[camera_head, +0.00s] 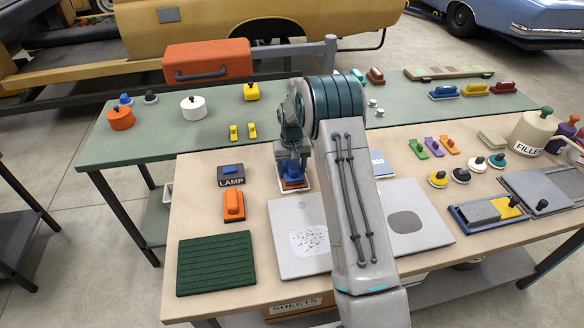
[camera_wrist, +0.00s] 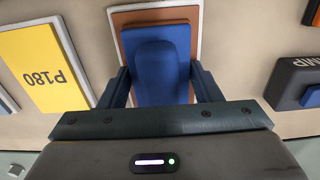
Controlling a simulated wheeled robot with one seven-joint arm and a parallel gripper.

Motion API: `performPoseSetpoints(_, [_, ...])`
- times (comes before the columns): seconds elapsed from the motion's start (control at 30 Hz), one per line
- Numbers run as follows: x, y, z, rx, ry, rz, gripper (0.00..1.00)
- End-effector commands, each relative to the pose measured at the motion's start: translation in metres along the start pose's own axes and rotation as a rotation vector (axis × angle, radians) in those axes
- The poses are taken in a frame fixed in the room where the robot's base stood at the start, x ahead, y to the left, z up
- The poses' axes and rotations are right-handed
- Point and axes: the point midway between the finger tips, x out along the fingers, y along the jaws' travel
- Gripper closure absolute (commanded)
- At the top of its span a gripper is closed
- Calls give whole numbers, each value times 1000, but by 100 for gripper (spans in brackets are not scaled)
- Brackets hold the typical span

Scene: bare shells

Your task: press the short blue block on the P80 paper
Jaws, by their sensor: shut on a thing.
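My gripper (camera_head: 291,166) points down at the back middle of the near table. In the wrist view my gripper (camera_wrist: 161,84) is shut on the blue block (camera_wrist: 157,62), one finger on each side. The block (camera_head: 292,171) sits over an orange-brown sheet (camera_wrist: 120,20) with a pale border (camera_head: 294,189). I cannot tell whether the block touches the sheet. No label shows on this sheet, so I cannot read whether it is P80. A yellow sheet marked P180 (camera_wrist: 40,68) lies beside it in the wrist view; my arm hides it in the head view.
A dark LAMP box (camera_head: 231,182) and an orange block (camera_head: 233,205) stand left of my gripper. A dark green ribbed mat (camera_head: 215,263) lies front left. Grey panels (camera_head: 290,240) lie in front. Several small tools, a FILLER pot (camera_head: 530,133) and trays (camera_head: 480,227) fill the right.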

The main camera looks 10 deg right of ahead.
Motion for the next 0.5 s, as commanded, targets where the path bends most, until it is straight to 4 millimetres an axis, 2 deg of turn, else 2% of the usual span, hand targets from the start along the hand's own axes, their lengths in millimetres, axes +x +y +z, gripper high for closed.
performPoseSetpoints(0.17, [-8, 0, 1, 0, -3, 0, 60])
performPoseSetpoints(0.5, [-37, 0, 0, 0, 0, 0, 60])
